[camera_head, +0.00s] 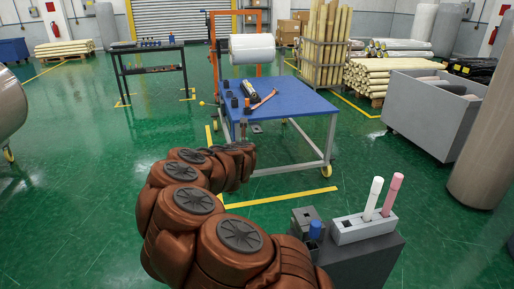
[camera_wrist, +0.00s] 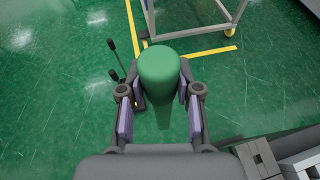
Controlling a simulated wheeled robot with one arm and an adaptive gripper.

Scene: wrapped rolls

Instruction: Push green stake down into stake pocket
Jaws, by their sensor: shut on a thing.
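The green stake (camera_wrist: 158,70) stands out between the two fingers of my gripper (camera_wrist: 158,95) in the wrist view. The gripper is shut on it, with the green floor beyond. A pale block (camera_head: 362,229) at the lower right of the head view holds a white stake (camera_head: 374,199) and a pink stake (camera_head: 393,194), both upright and slightly tilted. A dark square pocket (camera_head: 346,224) at the block's left end looks empty. The held stake is apart from the block.
A dark grey stand (camera_head: 365,262) carries the block and a small grey box (camera_head: 304,220) with a blue piece (camera_head: 315,230) beside it. A blue-topped table (camera_head: 290,101) with tools stands beyond my arm. A grey bin (camera_head: 425,118) is at the right. Open green floor lies left.

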